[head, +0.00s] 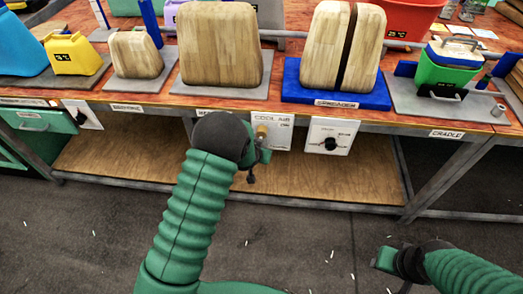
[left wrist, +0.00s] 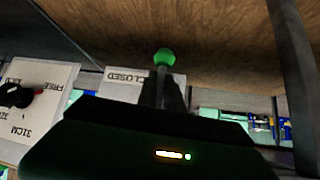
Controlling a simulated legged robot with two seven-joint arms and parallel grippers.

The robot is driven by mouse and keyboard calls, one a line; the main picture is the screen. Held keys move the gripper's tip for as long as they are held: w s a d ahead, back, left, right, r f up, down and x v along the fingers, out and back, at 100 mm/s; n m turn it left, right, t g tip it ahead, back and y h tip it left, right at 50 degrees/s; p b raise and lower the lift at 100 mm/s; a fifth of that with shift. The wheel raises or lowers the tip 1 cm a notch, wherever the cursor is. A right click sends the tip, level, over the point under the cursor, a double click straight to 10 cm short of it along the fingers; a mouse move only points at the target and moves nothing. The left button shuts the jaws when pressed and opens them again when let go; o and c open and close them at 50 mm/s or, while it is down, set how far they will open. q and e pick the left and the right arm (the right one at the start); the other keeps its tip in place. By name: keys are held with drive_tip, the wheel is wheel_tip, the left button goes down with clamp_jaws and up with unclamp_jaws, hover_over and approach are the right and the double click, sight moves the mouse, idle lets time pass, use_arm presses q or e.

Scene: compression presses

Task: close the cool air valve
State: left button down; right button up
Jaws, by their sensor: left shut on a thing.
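The cool air valve sits on a white plate marked COOL AIR (head: 281,133) on the front of the bench, with a brass-coloured fitting (head: 262,131) on it. My left gripper (head: 256,162) is at the plate's left side, and my green arm hides part of that area. In the left wrist view, a metal lever with a green ball end (left wrist: 164,57) stands between the dark fingers of my left gripper (left wrist: 165,93), which is shut on it. The plate's CLOSED marking (left wrist: 126,77) shows upside down behind it. My right gripper (head: 384,258) is low at the right, away from the bench; its fingers are unclear.
A second plate with a black knob (head: 331,144) is just right of the valve, and another knob plate (head: 83,114) is at the far left. Wooden presses and a blue base (head: 300,92) stand on the bench. A wooden lower shelf (head: 330,182) lies below.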

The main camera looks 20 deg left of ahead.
use_arm(q)
drive_tip(key=shift+s+f, duration=0.15)
drive_tip(key=shift+f, duration=0.05)
drive_tip(key=c, duration=1.5)
unclamp_jaws()
drive_tip(key=shift+a, duration=0.1)
drive_tip(key=shift+r, duration=0.1)
drive_tip(key=p+v, duration=0.3)
drive_tip(key=v, duration=1.3)
drive_tip(key=shift+s+r+p, duration=0.15)
drive_tip(key=shift+r+p, duration=0.05)
drive_tip(key=shift+p, duration=0.15)
drive_tip(key=s+d+r+g+h, duration=0.1)
drive_tip(key=s+d+r+g, duration=0.15)
drive_tip(key=s, duration=0.65)
drive_tip(key=s+d+r+g, duration=0.1)
drive_tip(key=s+d+g, duration=0.25)
drive_tip(key=s, duration=0.55)
wheel_tip(320, 180, up, 14)
drive_tip(key=p, duration=1.3)
drive_tip(key=shift+a+m+p, duration=0.4)
drive_tip(key=shift+a, duration=0.05)
